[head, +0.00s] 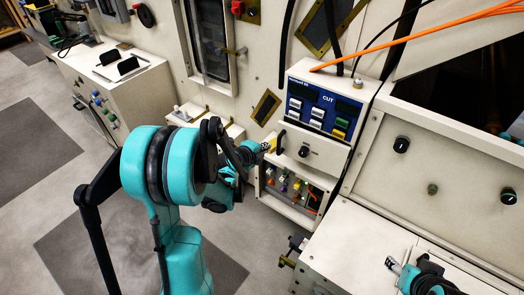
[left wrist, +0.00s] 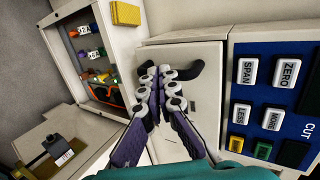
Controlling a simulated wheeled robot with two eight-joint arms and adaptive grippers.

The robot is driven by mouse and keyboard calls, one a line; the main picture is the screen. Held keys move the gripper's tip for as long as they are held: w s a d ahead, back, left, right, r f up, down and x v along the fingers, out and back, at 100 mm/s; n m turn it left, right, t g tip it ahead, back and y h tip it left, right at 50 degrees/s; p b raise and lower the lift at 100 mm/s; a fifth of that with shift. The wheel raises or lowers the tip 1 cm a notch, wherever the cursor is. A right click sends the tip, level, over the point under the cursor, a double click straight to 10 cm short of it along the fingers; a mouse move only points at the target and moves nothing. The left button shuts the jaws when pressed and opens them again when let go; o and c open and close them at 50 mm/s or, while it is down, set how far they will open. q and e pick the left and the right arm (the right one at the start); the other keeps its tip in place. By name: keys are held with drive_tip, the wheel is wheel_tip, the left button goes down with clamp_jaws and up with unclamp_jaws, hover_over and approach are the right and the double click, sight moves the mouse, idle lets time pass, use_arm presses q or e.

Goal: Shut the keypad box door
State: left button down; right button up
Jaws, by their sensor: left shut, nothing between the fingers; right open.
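The keypad box (head: 322,98) hangs on the machine wall with a blue keypad marked CUT. Below the keypad is a pale door panel (head: 325,158) with a black knob (head: 304,151) and a dark handle (head: 281,141). Under the panel an open compartment (head: 291,192) shows coloured parts; it also shows in the left wrist view (left wrist: 92,55). My left gripper (head: 262,149) is at the panel's left side. In the left wrist view its shut, empty fingers (left wrist: 160,88) overlap the dark handle (left wrist: 187,72); contact is unclear. My right gripper (head: 400,268) is open, low at the right.
A pale worktop (head: 345,245) lies below right of the compartment. An orange cable (head: 420,38) and black cables run above the keypad box. A cabinet with buttons (head: 120,90) stands at the left. Open floor lies at the left.

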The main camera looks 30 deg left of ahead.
use_arm(q)
drive_tip(key=w+f+b, duration=0.1)
drive_tip(key=w+b, duration=0.1)
drive_tip(key=w, duration=0.5)
drive_tip(key=shift+d+f, duration=0.2)
drive_tip(key=shift+f, duration=0.2)
drive_tip(key=shift+w, duration=0.15)
drive_tip(key=shift+w, duration=1.15)
